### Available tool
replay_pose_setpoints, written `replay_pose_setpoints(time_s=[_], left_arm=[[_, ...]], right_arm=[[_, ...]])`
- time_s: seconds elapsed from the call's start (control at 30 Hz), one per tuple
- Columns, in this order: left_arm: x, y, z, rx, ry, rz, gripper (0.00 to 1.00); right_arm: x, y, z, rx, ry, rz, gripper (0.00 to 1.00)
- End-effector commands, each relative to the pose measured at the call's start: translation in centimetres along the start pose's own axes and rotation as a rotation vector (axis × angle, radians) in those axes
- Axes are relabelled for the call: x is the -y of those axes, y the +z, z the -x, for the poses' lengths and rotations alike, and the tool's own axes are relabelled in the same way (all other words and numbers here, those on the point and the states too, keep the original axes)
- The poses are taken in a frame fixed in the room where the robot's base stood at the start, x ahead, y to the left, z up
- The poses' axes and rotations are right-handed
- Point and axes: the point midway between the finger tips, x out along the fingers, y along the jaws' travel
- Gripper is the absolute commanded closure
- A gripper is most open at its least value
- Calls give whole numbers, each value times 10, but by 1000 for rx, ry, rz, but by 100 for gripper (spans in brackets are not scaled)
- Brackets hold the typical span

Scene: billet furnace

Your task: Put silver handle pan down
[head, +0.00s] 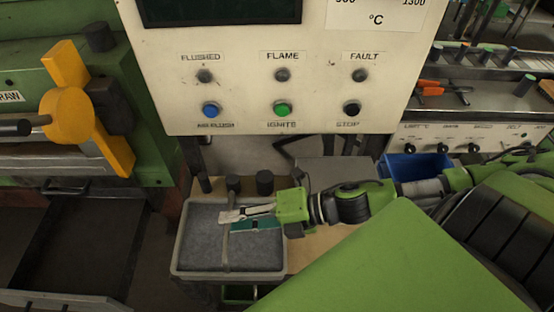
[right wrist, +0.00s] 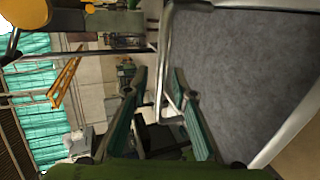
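The pan is a shallow grey tray with a pale rim (head: 225,274), lying flat at the lower middle of the head view. Its silver handle (head: 226,255) spans it as a thin bar; in the right wrist view the bent silver handle (right wrist: 162,60) runs along the grey pan floor (right wrist: 245,70). My right gripper (head: 227,220) reaches in from the right over the pan. In the right wrist view its fingers (right wrist: 158,75) are apart, with the bar seen between their tips. I cannot tell whether a finger touches it. My left gripper is not in view.
The pan lies at a beige tabletop (head: 305,255), with dark cylinders (head: 264,183) behind it. A control panel (head: 275,90) with buttons hangs above. A yellow lever (head: 70,110) is at the left, and a blue bin (head: 415,166) at the right.

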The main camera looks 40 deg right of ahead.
Motion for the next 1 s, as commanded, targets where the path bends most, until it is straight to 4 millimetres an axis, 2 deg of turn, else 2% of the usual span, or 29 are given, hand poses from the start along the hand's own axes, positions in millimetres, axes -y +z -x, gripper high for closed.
replay_pose_setpoints(time_s=[0.17,0.67,1.0], left_arm=[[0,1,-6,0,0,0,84],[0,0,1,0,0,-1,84],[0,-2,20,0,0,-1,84]], right_arm=[[2,-2,12,-7,-4,2,76],[0,-2,41,-5,-2,0,76],[-2,-2,68,-5,-2,-2,76]])
